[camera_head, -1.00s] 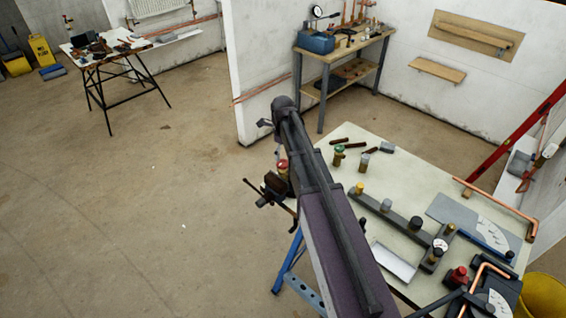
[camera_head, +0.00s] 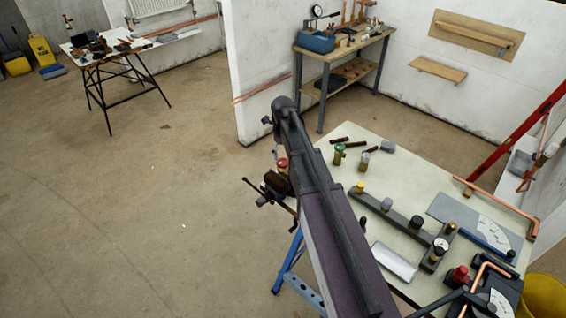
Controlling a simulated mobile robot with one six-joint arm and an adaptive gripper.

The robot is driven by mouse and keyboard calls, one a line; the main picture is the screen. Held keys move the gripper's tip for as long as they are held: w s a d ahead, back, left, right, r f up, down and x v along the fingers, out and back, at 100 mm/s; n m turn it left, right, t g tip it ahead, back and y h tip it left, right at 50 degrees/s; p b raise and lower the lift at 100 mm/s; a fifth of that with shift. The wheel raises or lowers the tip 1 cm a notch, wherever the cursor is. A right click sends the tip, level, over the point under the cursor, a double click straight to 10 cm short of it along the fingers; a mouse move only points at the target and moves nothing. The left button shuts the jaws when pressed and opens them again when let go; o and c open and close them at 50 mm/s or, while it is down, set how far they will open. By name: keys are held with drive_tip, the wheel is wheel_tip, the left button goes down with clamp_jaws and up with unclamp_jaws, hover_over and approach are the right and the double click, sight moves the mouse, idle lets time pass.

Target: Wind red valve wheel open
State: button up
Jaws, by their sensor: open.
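A small red wheel-like top (camera_head: 282,164) shows on a brassy fitting held at the dark vise (camera_head: 274,186), at the left edge of the pale workbench. It looks like the red valve wheel. My arm reaches across from the lower right and covers part of it. My gripper (camera_head: 277,154) hangs below the arm's far end, open, just above and left of the red wheel. It is small and mostly hidden, so I cannot tell whether it touches the wheel. Another red knob-like part (camera_head: 459,275) stands on the bench's near right.
The bench (camera_head: 410,174) carries a green-topped valve (camera_head: 339,153), a dark bar with several fittings (camera_head: 401,216), a white tray (camera_head: 394,261) and copper pipe (camera_head: 500,206). A white partition (camera_head: 254,70) stands behind. The floor at left is clear.

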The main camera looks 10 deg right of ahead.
sight(283, 162)
drive_tip(key=shift+f+b, duration=1.95)
drive_tip(key=shift+f, duration=0.25)
drive_tip(key=shift+c, duration=0.2)
drive_tip(key=c, duration=1.3)
drive_tip(key=shift+o, duration=0.2)
drive_tip(key=shift+n, duration=0.3)
